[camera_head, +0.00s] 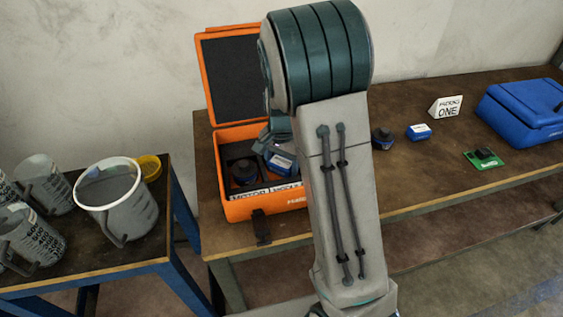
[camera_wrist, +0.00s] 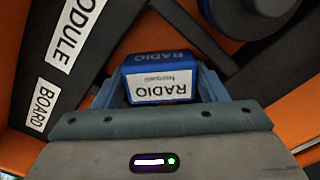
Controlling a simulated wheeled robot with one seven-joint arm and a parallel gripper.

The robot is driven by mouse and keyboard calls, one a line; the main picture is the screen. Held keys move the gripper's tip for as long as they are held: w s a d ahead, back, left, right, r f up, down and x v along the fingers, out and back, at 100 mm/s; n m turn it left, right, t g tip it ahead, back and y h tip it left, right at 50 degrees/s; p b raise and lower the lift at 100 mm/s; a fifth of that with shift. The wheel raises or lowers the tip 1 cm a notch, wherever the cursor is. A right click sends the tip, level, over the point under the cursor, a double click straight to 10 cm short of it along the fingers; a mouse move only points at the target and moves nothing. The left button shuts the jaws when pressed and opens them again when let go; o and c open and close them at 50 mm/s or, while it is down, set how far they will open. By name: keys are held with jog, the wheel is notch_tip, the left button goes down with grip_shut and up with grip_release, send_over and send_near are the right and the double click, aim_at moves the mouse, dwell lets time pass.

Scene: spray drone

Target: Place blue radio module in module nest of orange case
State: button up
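The orange case (camera_head: 262,208) stands open on the brown table, its lid raised at the back. The blue radio module (camera_wrist: 160,88), with a white RADIO label, is between the fingers of my gripper (camera_wrist: 160,92) in the wrist view. The fingers lie close against both its sides. In the head view the radio module (camera_head: 282,163) is in the right part of the case opening, partly behind my arm. A label ending in MODULE (camera_wrist: 75,35) shows in the wrist view. The nest floor under the module is hidden, so I cannot tell whether it rests there.
A dark round part (camera_head: 243,172) sits in the case's left compartment. To the right on the table are a dark blue part (camera_head: 382,138), a blue-and-white box (camera_head: 419,132), a green board (camera_head: 484,159), a sign (camera_head: 446,107) and a blue case (camera_head: 525,112). Buckets stand left.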

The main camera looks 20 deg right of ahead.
aim_at(281, 162)
jog(key=shift+r, duration=0.1)
notch_tip(281, 162, up, 11)
jog(key=p, duration=0.1)
jog(key=s+r+n+t, duration=0.2)
jog(key=s+n, duration=0.6)
jog(key=s, duration=1.2)
jog(key=shift+s+r+n+t, duration=0.3)
jog(key=shift+s+r+n, duration=0.1)
jog(key=shift+r, duration=0.4)
jog(key=shift+w+a, duration=0.1)
